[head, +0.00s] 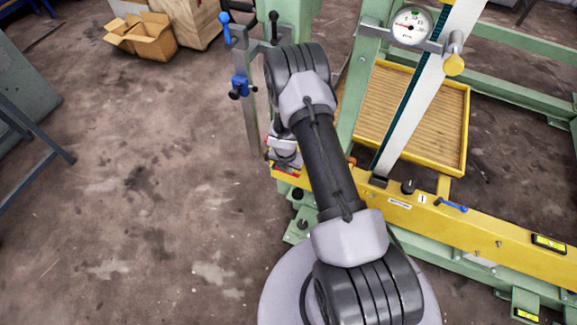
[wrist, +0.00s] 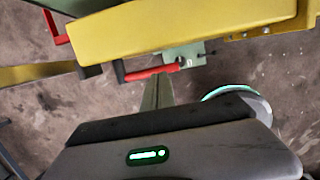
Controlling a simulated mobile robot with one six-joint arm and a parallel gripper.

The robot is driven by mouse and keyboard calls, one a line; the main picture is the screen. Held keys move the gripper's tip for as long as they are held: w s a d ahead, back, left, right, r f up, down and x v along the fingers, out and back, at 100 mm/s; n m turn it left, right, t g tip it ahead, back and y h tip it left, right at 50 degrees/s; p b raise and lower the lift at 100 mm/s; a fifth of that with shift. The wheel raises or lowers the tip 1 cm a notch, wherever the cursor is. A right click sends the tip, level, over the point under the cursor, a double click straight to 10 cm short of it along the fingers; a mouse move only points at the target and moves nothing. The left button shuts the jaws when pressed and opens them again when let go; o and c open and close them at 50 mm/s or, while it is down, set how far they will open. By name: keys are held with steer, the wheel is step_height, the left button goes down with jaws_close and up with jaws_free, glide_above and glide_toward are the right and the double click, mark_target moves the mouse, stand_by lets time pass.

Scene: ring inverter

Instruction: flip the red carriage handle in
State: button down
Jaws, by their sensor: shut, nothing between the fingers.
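The red carriage handle (wrist: 152,73) is a short red lever with a black grip at its left end. It lies nearly level just under the yellow beam (wrist: 180,32) in the wrist view, its right end by a pale green bracket (wrist: 183,56). My gripper (wrist: 157,80) shows as narrow grey-green fingers, shut and empty, with the tips close below the handle. I cannot tell whether they touch it. In the head view my arm hides most of this area; only a bit of red (head: 286,169) shows at the beam's left end.
Another red bracket (wrist: 55,27) is at the upper left of the wrist view. In the head view, the yellow beam carries a blue lever (head: 451,205) and a black knob (head: 408,187). A slatted yellow tray (head: 466,130) and green frame stand behind.

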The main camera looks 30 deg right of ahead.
steer(key=shift+w+d+f, duration=0.15)
steer(key=shift+d+f, duration=0.05)
steer(key=shift+f, duration=0.9)
steer(key=shift+f+b, duration=0.1)
steer(key=shift+b, duration=0.25)
